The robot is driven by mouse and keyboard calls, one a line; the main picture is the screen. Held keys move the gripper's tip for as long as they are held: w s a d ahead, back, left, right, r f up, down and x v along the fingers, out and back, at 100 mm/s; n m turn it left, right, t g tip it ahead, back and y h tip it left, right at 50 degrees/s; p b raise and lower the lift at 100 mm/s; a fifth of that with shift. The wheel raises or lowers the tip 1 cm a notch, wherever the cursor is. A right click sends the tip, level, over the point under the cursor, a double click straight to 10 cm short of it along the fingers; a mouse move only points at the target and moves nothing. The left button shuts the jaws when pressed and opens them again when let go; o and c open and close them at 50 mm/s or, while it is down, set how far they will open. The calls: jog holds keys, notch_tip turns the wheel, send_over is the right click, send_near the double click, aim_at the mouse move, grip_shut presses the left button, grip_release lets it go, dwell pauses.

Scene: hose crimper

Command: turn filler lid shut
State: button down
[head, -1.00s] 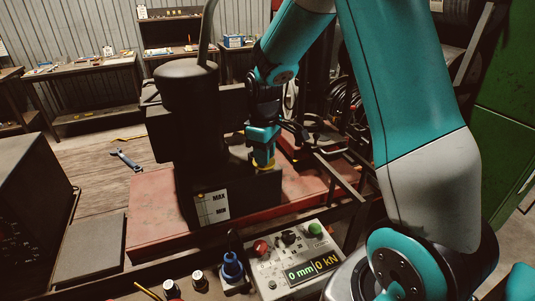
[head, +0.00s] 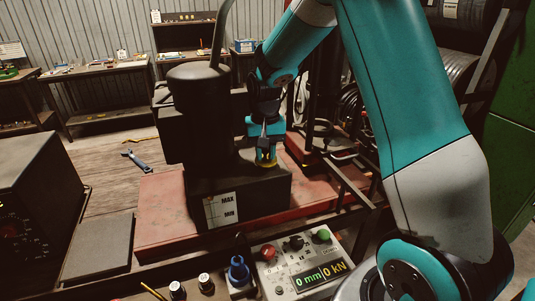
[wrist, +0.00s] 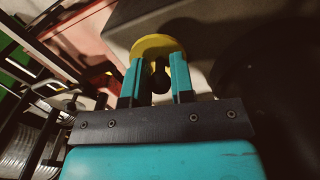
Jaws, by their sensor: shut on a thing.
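The filler lid is a yellow round cap (wrist: 158,44) with a dark knob (wrist: 160,76) in its middle, seen in the wrist view. In the head view the yellow lid (head: 266,164) shows as a thin rim on top of the black tank (head: 250,202), which carries a white MAX/MIN label. My gripper (head: 266,150) points down at the lid. In the wrist view my gripper (wrist: 160,78) has its two teal fingers on either side of the knob, shut on it. The lid's underside and seat are hidden.
A black cylinder (head: 200,110) stands close left of my gripper. A control box (head: 305,265) reading 0 mm and 0 kN is in front. A blue wrench (head: 134,159) lies on the wooden surface at left. Metal rails and coiled hoses are at right.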

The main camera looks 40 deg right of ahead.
jog(key=m, duration=0.1)
jog(key=w+m, duration=0.1)
jog(key=m, duration=0.1)
jog(key=shift+w+d+m, duration=0.1)
jog(key=shift+d+m, duration=0.2)
jog(key=shift+d, duration=0.05)
jog(key=shift+w+d+m, duration=0.2)
jog(key=shift+m, duration=0.6)
jog(key=shift+w+d+m, duration=0.15)
jog(key=shift+d+m, duration=0.05)
jog(key=shift+m, duration=0.6)
jog(key=c, duration=1)
grip_release()
jog(key=shift+d, duration=0.1)
notch_tip(320, 180, up, 18)
jog(key=b, duration=0.4)
jog(key=shift+f, duration=0.25)
